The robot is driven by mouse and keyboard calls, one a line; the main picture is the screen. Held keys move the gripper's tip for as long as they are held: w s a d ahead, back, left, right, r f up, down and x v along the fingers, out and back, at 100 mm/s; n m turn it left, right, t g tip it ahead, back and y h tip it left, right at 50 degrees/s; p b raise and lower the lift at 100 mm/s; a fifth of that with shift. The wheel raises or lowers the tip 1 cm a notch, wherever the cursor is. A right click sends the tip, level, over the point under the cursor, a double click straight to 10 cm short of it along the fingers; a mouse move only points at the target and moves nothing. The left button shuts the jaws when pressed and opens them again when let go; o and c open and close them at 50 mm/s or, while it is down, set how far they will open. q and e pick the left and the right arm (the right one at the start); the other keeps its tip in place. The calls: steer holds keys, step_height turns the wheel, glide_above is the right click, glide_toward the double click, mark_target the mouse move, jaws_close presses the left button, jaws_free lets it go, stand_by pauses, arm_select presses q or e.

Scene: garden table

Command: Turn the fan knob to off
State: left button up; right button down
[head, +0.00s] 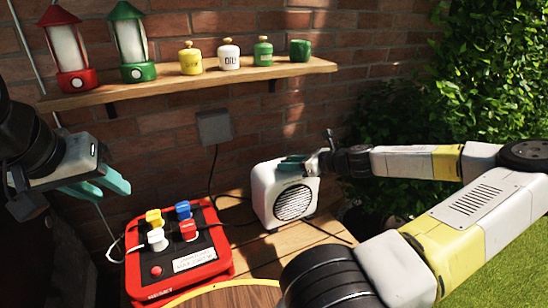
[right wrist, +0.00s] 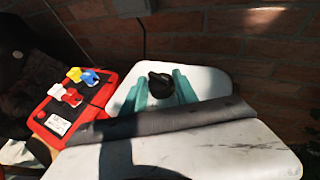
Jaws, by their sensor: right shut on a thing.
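The white fan (head: 270,198) with a round dark grille stands on the wooden table against the brick wall. Its black knob (right wrist: 160,84) sits on the white top and shows in the right wrist view. My right gripper (head: 291,163) is at the top of the fan, and in the right wrist view its teal fingers (right wrist: 161,90) stand on either side of the knob, shut on it. In the head view the knob is hidden by the gripper. My left gripper (head: 98,188) is open and empty at the left, well away from the fan.
A red power box (head: 215,270) with several coloured plugs stands left of the fan; it also shows in the right wrist view (right wrist: 98,97). A shelf (head: 150,94) above holds two lanterns and several small canisters. A cable hangs from a grey wall box (head: 214,127). A round wooden board (head: 225,297) lies in front.

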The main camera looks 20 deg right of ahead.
steer(key=shift+d, duration=0.1)
steer(key=n+g+y, duration=0.2)
steer(key=n, duration=0.1)
steer(key=n+g+y, duration=0.1)
steer(key=n+g, duration=0.1)
steer(key=shift+w+d+y, duration=0.2)
steer(key=shift+w+y, duration=0.15)
steer(key=shift+y, duration=0.05)
steer(key=n+g, duration=0.1)
steer(key=n+g+y, duration=0.1)
steer(key=shift+w+n+g, duration=0.2)
steer(key=shift+n+g, duration=0.1)
steer(key=shift+g, duration=0.1)
steer(key=n+g, duration=0.4)
steer(key=g, duration=0.1)
steer(key=shift+w+n+y, duration=0.25)
steer(key=shift+n+y, duration=0.05)
steer(key=shift+y, duration=0.1)
steer(key=shift+w+a+n+g+h, duration=0.1)
steer(key=shift+n+g+h, duration=0.3)
steer(key=shift+n+g, duration=1.4)
steer(key=shift+g, duration=0.5)
steer(key=c, duration=1)
jaws_free()
steer(key=shift+o, duration=0.2)
